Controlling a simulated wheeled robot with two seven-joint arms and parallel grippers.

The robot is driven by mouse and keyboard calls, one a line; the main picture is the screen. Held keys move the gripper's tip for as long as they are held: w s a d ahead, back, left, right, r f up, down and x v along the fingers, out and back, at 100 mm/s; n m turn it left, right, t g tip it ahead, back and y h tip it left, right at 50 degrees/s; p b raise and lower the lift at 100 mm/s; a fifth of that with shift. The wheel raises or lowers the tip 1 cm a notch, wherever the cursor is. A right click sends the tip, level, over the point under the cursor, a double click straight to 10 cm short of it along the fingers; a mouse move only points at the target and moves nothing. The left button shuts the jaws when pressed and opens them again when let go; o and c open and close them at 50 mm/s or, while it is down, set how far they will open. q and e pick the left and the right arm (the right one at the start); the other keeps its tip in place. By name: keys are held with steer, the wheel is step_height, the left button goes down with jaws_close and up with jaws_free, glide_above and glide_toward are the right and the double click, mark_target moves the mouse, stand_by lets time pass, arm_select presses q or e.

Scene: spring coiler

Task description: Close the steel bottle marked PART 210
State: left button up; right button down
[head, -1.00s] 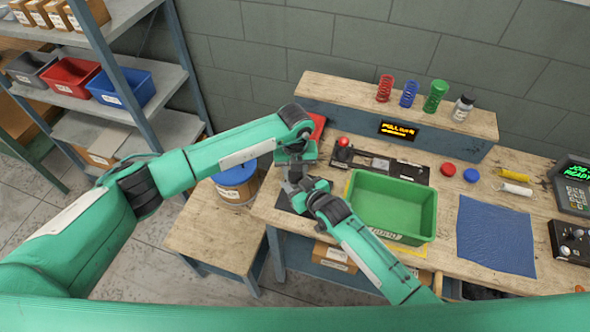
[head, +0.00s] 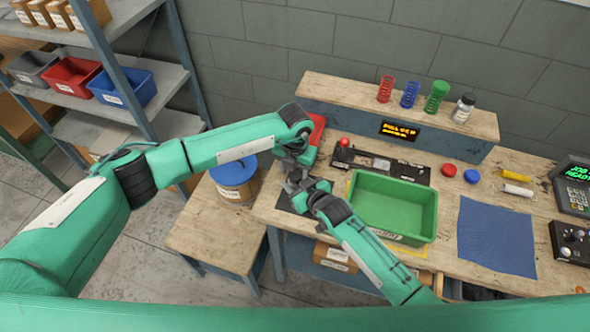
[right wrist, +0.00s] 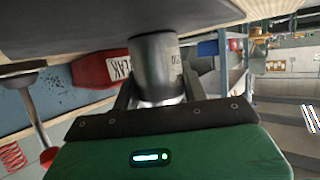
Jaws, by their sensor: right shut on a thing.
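In the right wrist view a steel bottle (right wrist: 156,66), a grey metal cylinder, stands between the fingers of my right gripper (right wrist: 156,95). Part of a dark marking shows on its right side, too cut off to read fully. In the head view my right gripper (head: 298,187) is at the left end of the bench, left of the green bin. My left gripper (head: 291,165) points down right above it, and the two nearly overlap. The bottle is mostly hidden there by the grippers. I cannot make out a cap or the left fingertips.
A green bin (head: 431,217) stands right of my right gripper. A blue-lidded tub (head: 233,172) is at the left. A blue cloth (head: 495,237) lies at the right.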

arm_select(q)
steer(key=shift+s+d, duration=0.25)
steer(key=shift+d, duration=0.2)
steer(key=shift+r, duration=0.2)
steer(key=shift+a+r, duration=0.15)
steer(key=shift+r, duration=1.95)
steer(key=shift+w, duration=0.1)
steer(key=shift+c, duration=0.5)
